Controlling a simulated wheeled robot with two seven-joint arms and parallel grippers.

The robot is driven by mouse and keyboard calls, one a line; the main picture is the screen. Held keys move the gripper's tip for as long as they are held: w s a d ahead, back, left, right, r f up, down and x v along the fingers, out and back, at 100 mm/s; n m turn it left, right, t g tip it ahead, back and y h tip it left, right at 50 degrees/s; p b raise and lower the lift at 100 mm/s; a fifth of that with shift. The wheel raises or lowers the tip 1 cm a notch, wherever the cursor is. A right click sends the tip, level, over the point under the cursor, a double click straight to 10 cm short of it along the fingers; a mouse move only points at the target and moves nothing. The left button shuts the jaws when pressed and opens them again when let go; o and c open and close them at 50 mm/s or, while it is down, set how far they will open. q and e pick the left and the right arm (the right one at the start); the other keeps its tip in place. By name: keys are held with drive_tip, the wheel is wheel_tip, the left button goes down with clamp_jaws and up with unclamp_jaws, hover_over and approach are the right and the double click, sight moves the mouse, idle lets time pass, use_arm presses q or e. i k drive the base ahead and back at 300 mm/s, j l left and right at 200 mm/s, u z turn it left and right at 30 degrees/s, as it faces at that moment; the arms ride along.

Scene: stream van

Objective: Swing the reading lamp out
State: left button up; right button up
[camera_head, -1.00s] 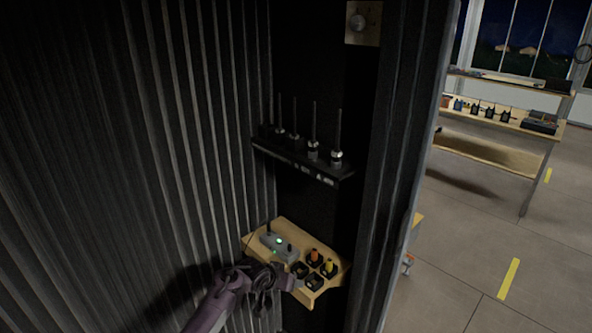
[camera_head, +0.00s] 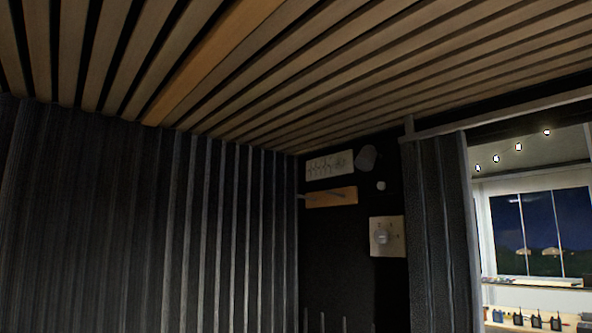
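A grey cylinder that looks like the lamp's shade (camera_head: 366,157) is high on the dark end wall, just under the ceiling, beside a white card with line drawings (camera_head: 329,164). I cannot make out its arm or joint clearly. A small pale round piece (camera_head: 381,186) is on the wall just below it. Neither of my grippers is in view.
A wooden strip (camera_head: 330,198) with a dark bar is below the card. A pale plate with a round knob (camera_head: 387,237) is lower right. A dark curtain (camera_head: 438,230) borders the doorway on the right. Ribbed wall covering (camera_head: 150,220) fills the left, under a slatted ceiling (camera_head: 300,70).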

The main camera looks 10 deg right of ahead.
sight(364, 161)
drive_tip(key=i+l+u, duration=0.1)
drive_tip(key=l+u, duration=0.3)
drive_tip(key=i+l+u, duration=0.1)
drive_tip(key=u, duration=0.3)
drive_tip(key=l+u, duration=0.8)
